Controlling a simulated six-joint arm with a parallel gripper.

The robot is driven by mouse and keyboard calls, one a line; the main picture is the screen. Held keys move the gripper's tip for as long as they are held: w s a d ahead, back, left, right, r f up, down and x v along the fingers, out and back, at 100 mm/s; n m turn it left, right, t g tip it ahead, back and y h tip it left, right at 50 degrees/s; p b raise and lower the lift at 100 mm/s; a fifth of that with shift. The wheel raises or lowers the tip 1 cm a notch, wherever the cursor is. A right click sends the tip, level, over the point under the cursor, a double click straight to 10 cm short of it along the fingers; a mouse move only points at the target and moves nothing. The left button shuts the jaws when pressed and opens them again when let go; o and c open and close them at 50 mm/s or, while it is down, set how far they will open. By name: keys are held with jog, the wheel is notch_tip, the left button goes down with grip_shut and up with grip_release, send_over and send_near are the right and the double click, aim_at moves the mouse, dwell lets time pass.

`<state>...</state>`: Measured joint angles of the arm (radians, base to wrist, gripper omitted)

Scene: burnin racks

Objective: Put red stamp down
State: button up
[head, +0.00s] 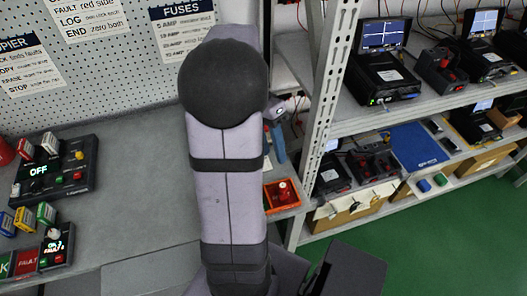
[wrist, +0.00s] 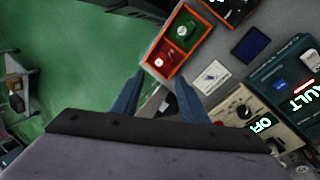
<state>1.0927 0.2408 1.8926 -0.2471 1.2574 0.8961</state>
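An orange tray (wrist: 151,68) sits near the bench edge in the wrist view, just beyond my fingertips. The red stamp (wrist: 171,56) stands in its near part, and a green stamp (wrist: 186,31) is beside it in the far part. The tray (head: 269,207) and the red stamp (head: 284,188) also show in the head view, right of my arm. My gripper (wrist: 162,84) has its two blue fingers apart, with no stamp held between them. A dark shape shows lower between the fingers; I cannot tell what it is. In the head view my arm hides most of the gripper.
A dark blue pad (wrist: 251,45) and a white card (wrist: 212,77) lie right of the tray. A beige box (wrist: 243,112) with a dial and a dark green unit (wrist: 287,84) stand farther right. The metal rack (head: 322,110) rises close to my arm's right.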

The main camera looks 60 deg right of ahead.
jog(key=w+a+f+n+h, duration=0.1)
jog(key=w+a+f+n, duration=0.1)
jog(key=w+a+n, duration=0.5)
jog(key=w+a+f+n+t, duration=0.1)
jog(key=w+a+f+n, duration=0.1)
jog(key=a+n, duration=0.5)
jog(key=w+a+f+n+t, duration=0.2)
jog(key=a+n, duration=0.5)
jog(key=a, duration=1)
jog(key=shift+w+a+f+n+t, duration=0.15)
jog(key=shift+w+f+n+t, duration=0.2)
jog(key=shift+w, duration=0.35)
